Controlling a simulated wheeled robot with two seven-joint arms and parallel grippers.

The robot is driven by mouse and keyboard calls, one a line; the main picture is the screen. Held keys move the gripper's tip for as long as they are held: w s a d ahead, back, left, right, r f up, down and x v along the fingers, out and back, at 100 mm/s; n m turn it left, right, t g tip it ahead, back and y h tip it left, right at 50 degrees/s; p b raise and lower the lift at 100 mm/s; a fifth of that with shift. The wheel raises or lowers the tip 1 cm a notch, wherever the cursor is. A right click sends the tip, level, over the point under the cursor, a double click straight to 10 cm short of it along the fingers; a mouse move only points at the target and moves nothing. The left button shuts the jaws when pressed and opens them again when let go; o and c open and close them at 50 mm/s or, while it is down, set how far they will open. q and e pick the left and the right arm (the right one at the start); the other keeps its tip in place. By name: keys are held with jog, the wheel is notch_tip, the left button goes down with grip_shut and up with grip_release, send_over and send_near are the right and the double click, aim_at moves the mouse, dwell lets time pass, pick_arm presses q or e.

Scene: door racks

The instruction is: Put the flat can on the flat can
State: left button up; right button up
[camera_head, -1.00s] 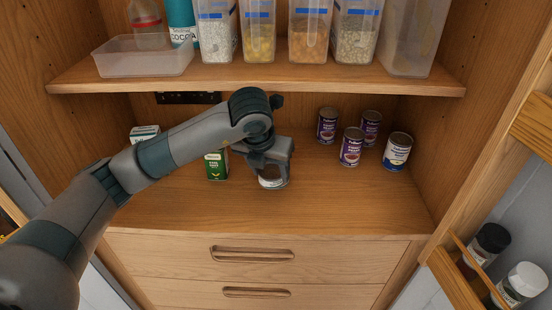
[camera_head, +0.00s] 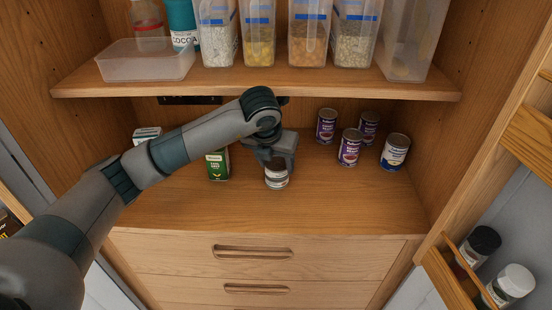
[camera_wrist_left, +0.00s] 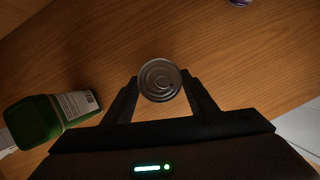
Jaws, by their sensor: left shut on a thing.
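My left gripper (camera_head: 277,163) is shut on a flat can (camera_wrist_left: 160,80), whose round grey metal top shows between the fingers in the left wrist view. In the head view a white-labelled flat can (camera_head: 277,180) shows just under the fingers, upright over the cupboard floor. A darker part shows above its label, partly hidden by the gripper. I cannot tell clearly whether this is one can or one can directly over another, or whether they touch. My right gripper is not in view.
A green carton (camera_head: 217,166) stands close left of the gripper. Several taller cans, one of them purple (camera_head: 349,148), stand to the right. The upper shelf (camera_head: 260,83) with clear containers hangs above the arm. The front right floor is clear.

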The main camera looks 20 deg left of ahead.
pick_arm(q)
jog(key=shift+f, duration=0.15)
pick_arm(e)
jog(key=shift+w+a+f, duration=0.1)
pick_arm(q)
jog(key=o, duration=1.1)
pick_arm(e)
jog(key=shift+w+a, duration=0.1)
